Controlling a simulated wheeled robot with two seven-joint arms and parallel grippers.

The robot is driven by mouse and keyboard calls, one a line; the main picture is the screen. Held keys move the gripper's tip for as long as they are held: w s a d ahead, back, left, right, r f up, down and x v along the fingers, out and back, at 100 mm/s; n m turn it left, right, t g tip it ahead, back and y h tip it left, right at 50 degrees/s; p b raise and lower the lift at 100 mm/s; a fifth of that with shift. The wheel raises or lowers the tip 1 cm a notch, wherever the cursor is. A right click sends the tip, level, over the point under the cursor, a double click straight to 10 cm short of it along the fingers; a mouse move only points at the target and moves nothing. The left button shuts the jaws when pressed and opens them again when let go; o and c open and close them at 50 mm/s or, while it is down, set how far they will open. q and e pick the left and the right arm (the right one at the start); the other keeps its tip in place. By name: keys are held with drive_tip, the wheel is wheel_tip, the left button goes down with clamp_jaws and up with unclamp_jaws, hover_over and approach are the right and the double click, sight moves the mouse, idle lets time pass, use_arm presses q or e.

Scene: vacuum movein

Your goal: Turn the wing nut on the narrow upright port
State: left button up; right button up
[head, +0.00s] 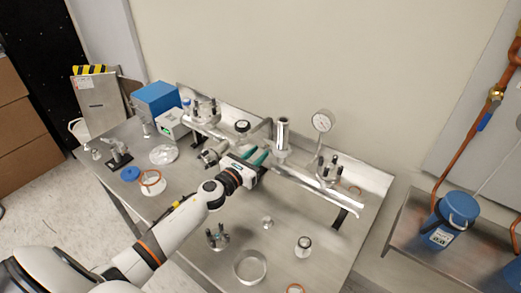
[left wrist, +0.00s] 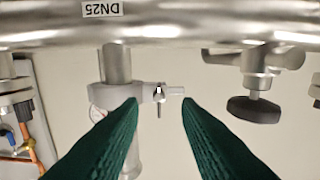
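The narrow upright port (head: 282,134) is a metal tube rising from the horizontal steel pipe (head: 300,180). In the left wrist view, which is upside down, the port's tube (left wrist: 117,64) carries a clamp with a small wing nut (left wrist: 159,95) on a bolt pointing right. My left gripper (head: 258,157) is just left of the port in the head view. In the left wrist view its green fingers (left wrist: 160,104) are open, with the wing nut showing between the tips. I see no contact; depth is unclear. The wing nut is too small to make out in the head view. My right gripper is out of view.
A black knob (left wrist: 254,108) hangs to the right in the left wrist view. A round gauge (head: 323,121) stands right of the port. Flanged fittings (head: 329,169) flank it along the pipe. Loose rings and parts lie on the steel table (head: 205,265), whose front middle has bare patches.

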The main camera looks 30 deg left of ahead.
use_arm(q)
drive_tip(key=shift+w+d, duration=0.15)
drive_tip(key=shift+w, duration=0.65)
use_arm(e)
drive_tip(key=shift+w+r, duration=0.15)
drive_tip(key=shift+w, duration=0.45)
use_arm(q)
drive_tip(key=shift+c, duration=0.5)
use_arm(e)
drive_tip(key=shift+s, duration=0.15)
use_arm(q)
clamp_jaws()
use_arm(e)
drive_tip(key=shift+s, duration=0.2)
